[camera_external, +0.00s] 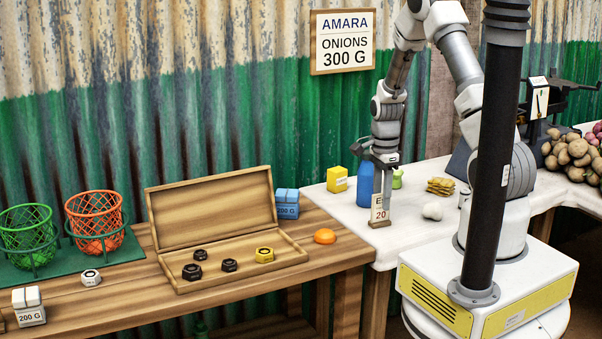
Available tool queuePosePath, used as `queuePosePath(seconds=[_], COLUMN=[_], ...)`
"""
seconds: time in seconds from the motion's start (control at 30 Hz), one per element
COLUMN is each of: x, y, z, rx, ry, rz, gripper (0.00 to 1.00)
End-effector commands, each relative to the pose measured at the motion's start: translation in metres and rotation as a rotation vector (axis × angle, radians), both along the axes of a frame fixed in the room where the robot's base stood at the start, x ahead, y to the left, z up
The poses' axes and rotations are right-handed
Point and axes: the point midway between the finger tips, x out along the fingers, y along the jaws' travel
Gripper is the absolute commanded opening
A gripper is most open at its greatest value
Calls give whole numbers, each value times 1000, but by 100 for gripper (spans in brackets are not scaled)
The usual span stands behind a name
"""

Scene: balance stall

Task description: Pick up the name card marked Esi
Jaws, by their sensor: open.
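A small pale name card (380,212) stands upright in a brown base near the left edge of the white counter. Its top line is partly hidden and seems to begin with E; below it reads 20. My gripper (381,188) points down at the top of this card and is open. The fingertips are small here, and I cannot tell whether they are on both sides of the card or just above it.
A blue bottle (365,184) stands close behind the card, with a yellow box (338,179) to its left. A white round item (432,211) and yellow stacked pieces (440,187) lie to the right. An open wooden box (190,287) with weights is on the left table.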

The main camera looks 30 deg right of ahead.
Motion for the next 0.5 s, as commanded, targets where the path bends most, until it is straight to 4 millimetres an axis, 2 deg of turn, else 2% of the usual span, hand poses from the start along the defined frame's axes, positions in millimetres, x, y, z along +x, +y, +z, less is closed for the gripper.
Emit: queuePosePath(seconds=[0.03,0.2,0.5], x=[0,1,1], y=[-1,-1,0], z=[-12,-33,-37], rx=[1,0,0], ry=[5,3,0], rz=[-1,-2,-1], gripper=[45,45,45])
